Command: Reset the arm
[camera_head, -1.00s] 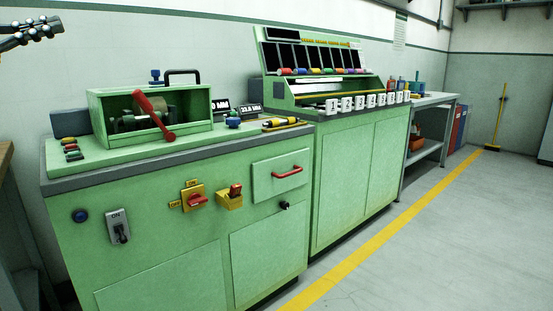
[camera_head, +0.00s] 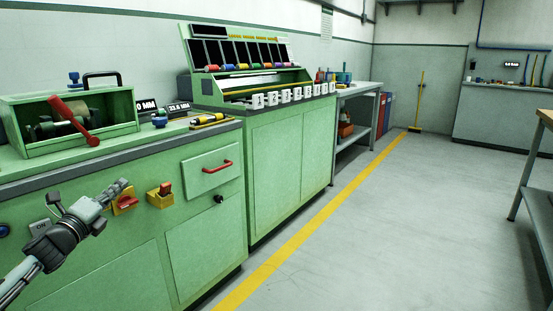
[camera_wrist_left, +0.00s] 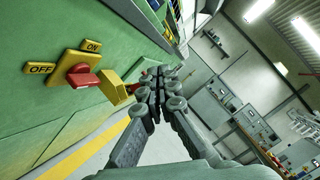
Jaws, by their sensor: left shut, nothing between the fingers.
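My left gripper (camera_head: 120,188) reaches in from the lower left of the head view, in front of the green cabinet (camera_head: 205,255). Its fingers are together and hold nothing; the closed fingers also show in the left wrist view (camera_wrist_left: 160,95). The fingertips appear close to the red rotary switch on its yellow plate (camera_head: 125,203); I cannot tell the gap. In the left wrist view this ON/OFF switch (camera_wrist_left: 82,77) is at the left, apart from the fingers. My right gripper is out of view.
A yellow block switch (camera_head: 160,196) and a drawer with a red handle (camera_head: 218,167) are on the cabinet front. A machine with a red lever (camera_head: 75,122) stands on top. Open floor (camera_head: 390,230) lies right of the yellow line. A table (camera_head: 535,165) stands at the right edge.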

